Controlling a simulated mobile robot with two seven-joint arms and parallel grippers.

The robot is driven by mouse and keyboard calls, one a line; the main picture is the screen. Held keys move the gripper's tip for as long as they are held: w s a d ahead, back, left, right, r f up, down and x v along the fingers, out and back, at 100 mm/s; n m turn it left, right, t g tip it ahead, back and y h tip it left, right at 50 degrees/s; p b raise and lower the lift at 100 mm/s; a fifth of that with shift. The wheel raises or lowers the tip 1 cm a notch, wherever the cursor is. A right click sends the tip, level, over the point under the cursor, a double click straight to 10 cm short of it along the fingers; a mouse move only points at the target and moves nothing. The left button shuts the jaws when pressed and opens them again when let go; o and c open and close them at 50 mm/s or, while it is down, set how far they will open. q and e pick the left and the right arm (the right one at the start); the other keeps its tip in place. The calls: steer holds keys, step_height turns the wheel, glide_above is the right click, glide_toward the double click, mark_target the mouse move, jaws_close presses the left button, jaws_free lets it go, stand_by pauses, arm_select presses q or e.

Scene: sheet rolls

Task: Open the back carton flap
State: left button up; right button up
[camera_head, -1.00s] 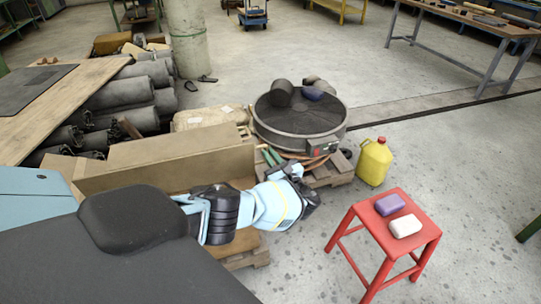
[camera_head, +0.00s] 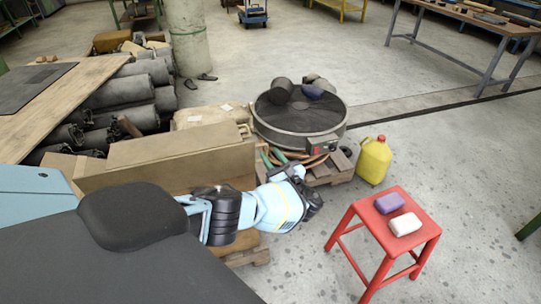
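The brown carton (camera_head: 240,242) stands on a wooden pallet, mostly hidden behind my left arm and dark body. A long tan cardboard panel (camera_head: 165,168) rises along its far side. It seems to be the back flap, with a ledge-like upper part, but I cannot tell how far it is folded. My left arm reaches in from the left, in front of the carton. My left gripper (camera_head: 291,172) is beyond the carton's right end, apart from the panel. Its fingers are too small and hidden to judge. My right gripper is not in view.
A yellow jug (camera_head: 373,161) and red stool (camera_head: 393,212) with two soap-like blocks are on the right. Grey rolls (camera_head: 128,90) and a wooden table (camera_head: 95,88) are at left.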

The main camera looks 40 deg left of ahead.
arm_select(q)
steer(key=v, duration=0.6)
steer(key=shift+d, duration=0.4)
steer(key=shift+s+f, duration=0.1)
steer(key=shift+s, duration=0.05)
